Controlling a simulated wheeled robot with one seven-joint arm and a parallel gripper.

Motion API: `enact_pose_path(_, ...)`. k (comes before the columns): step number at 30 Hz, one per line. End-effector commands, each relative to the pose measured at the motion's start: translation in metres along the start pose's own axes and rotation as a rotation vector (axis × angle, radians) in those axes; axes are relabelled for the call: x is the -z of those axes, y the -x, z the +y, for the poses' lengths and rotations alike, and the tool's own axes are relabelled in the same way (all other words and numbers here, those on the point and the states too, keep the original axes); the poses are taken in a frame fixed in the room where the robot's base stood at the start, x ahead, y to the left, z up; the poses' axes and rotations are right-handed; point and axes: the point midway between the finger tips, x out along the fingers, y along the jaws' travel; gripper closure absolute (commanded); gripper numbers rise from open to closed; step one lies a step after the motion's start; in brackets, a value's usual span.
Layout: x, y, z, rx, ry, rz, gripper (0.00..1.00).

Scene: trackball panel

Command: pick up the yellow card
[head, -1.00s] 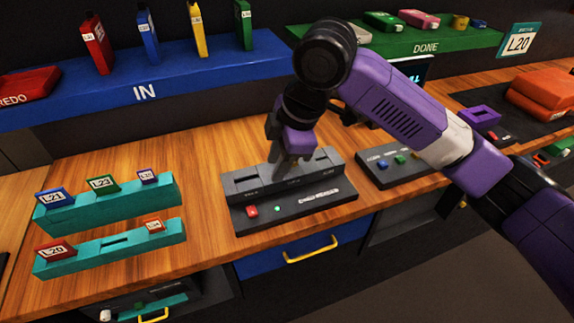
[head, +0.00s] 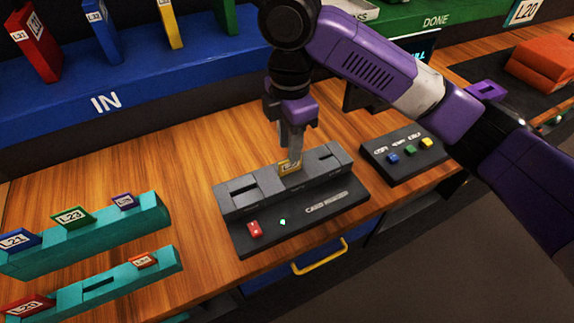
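The yellow card (head: 290,167), with a white label, is upright at the middle of the dark grey card reader (head: 265,189). Its lower edge meets the reader's top, and I cannot tell how deep it sits in a slot. My gripper (head: 291,150) points down right over the card, with its fingertips at the card's top edge. The fingers look close together from this side. I cannot tell whether they are shut on the card or just around it.
Teal racks with labelled cards (head: 72,217) stand at the left. A small button box (head: 402,155) is right of the reader. The blue IN shelf (head: 150,95) and green DONE shelf (head: 440,38) run behind. Bare wood lies left of the reader.

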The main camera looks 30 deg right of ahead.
Motion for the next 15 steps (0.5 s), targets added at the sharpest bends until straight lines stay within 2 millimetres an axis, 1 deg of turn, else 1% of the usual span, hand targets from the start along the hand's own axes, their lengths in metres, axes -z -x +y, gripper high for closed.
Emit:
enact_pose_path(1,0.0,-0.006,0.0,0.001,-0.001,0.001,0.7)
enact_pose_path(5,0.0,-0.018,0.0,0.001,-0.001,0.002,0.7)
enact_pose_path(12,-0.003,-0.05,0.001,0.001,-0.002,0.001,0.7)
enact_pose_path(15,-0.003,-0.059,0.001,0.0,-0.002,0.0,0.7)
